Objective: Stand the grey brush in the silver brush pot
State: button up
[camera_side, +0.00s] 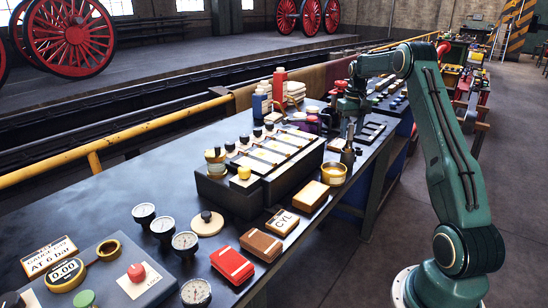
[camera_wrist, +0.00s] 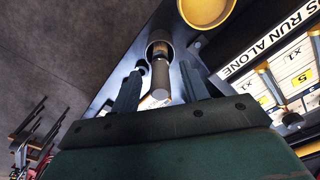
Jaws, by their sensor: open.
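The silver brush pot (camera_wrist: 151,47) stands on the bench at the top middle of the wrist view. In the side view the pot (camera_side: 348,157) is small and dark near the bench's front edge. The grey brush (camera_wrist: 160,80) stands with its lower end inside the pot's mouth and its handle pointing up toward my wrist camera, slightly tilted in the picture. My gripper (camera_wrist: 162,72) is open, with one finger on each side of the handle and gaps showing on both sides. In the side view my gripper (camera_side: 347,122) is above the pot. The brush's lower end is hidden in the pot.
A round yellow tin (camera_side: 333,174) stands close beside the pot; it also shows in the wrist view (camera_wrist: 206,10). A black block with labelled rows (camera_side: 262,160) lies to the left. Boxes, including a red one (camera_side: 232,265), and gauges (camera_side: 186,243) occupy the near bench.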

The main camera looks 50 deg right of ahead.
notch_tip(320, 180, up, 14)
jog(key=shift+f, duration=0.2)
dwell(0.5)
dwell(0.9)
jog(key=s+a+r+n+t+h, duration=0.15)
jog(key=a+r, duration=0.25)
jog(key=a, duration=0.9)
jog(key=s+a+r+n+t, duration=0.15)
jog(key=a+r, duration=0.35)
jog(key=a, duration=0.9)
jog(key=s+a+f+n+t, duration=0.1)
jog(key=s+a+f+n, duration=0.1)
jog(key=s+a+f, duration=0.3)
jog(key=s+a+f+n+t+y, duration=0.1)
jog(key=s+a+f, duration=0.4)
jog(key=s+a, duration=0.7)
jog(key=shift+s+n+t, duration=0.3)
jog(key=shift+n, duration=0.3)
